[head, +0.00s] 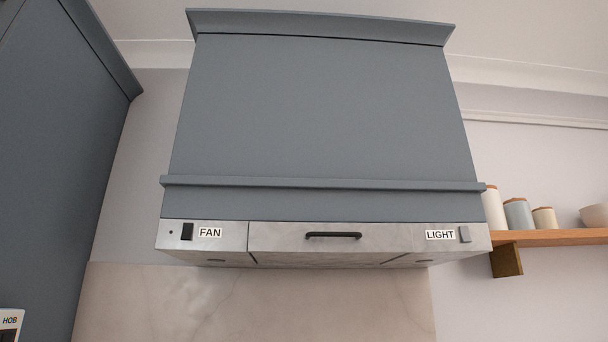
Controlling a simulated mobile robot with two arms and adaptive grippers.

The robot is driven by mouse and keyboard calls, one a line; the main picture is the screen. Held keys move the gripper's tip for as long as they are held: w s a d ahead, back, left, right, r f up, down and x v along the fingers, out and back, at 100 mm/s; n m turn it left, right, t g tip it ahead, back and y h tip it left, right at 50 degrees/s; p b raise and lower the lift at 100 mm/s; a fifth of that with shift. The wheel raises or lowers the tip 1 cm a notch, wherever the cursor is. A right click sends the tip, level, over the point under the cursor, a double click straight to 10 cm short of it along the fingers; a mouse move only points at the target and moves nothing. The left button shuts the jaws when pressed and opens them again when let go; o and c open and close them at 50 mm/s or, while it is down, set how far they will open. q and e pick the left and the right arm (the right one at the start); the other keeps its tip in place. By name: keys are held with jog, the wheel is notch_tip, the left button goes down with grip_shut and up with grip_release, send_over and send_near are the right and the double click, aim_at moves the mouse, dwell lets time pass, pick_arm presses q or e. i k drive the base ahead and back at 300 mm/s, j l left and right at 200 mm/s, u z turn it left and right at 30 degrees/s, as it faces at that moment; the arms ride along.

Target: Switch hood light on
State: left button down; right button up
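The blue-grey range hood (320,120) fills the middle of the head view. Along its lower front runs a metallic panel (275,236). At the panel's right end is a LIGHT label (440,235) with a small grey switch (464,234) just right of it. At the left end a black switch (187,232) sits beside a FAN label (210,232). No glow shows under the hood. Neither of my grippers is in view.
A black bar handle (333,235) sits on the panel's middle. A wooden shelf (560,238) with canisters (518,213) and a bowl (594,215) is close on the right. A tall blue-grey cabinet (60,150) stands left. A HOB label (10,321) shows at lower left.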

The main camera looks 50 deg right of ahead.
aim_at(465, 231)
jog(key=l+z, duration=0.15)
jog(key=z, duration=1.4)
